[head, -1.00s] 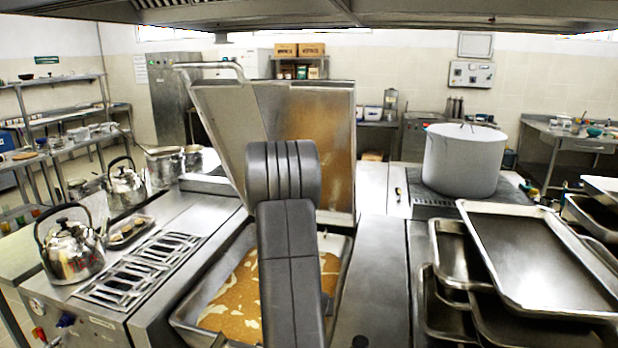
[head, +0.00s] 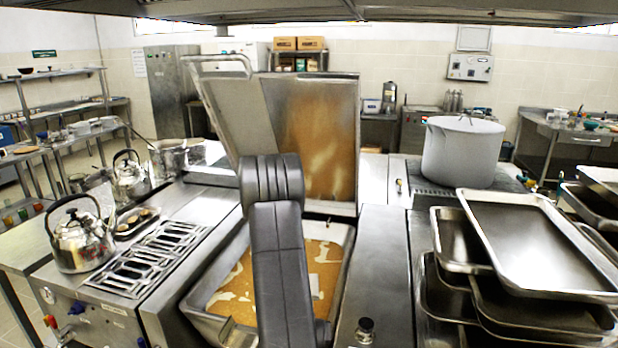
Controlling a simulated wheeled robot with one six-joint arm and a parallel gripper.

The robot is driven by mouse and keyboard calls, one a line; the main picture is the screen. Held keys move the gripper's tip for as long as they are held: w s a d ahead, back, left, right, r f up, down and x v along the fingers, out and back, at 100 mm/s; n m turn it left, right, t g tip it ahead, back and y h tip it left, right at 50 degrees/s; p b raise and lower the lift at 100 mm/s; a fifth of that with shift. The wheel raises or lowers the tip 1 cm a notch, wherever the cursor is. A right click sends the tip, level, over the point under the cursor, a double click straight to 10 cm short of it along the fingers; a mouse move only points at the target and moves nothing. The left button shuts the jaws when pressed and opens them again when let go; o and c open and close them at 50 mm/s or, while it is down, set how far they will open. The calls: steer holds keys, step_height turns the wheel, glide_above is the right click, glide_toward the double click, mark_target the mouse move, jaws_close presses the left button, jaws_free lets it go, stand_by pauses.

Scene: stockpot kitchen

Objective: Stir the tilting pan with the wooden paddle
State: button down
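The tilting pan (head: 339,238) stands open at the lower middle of the head view, a rectangular metal vessel holding orange-brown food with pale streaks (head: 235,282). Its raised lid (head: 318,120) stands behind it. My gripper does not show. No wooden paddle can be made out in this view.
Left of the pan are a slotted metal grate (head: 150,258), a kettle (head: 82,240) and a small tray (head: 137,222). On the right are a large grey stockpot (head: 462,155) and stacked metal trays (head: 535,245).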

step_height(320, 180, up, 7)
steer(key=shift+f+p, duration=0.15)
steer(key=shift+p, duration=0.95)
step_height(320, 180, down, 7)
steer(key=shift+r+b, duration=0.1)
steer(key=shift+b, duration=1.1)
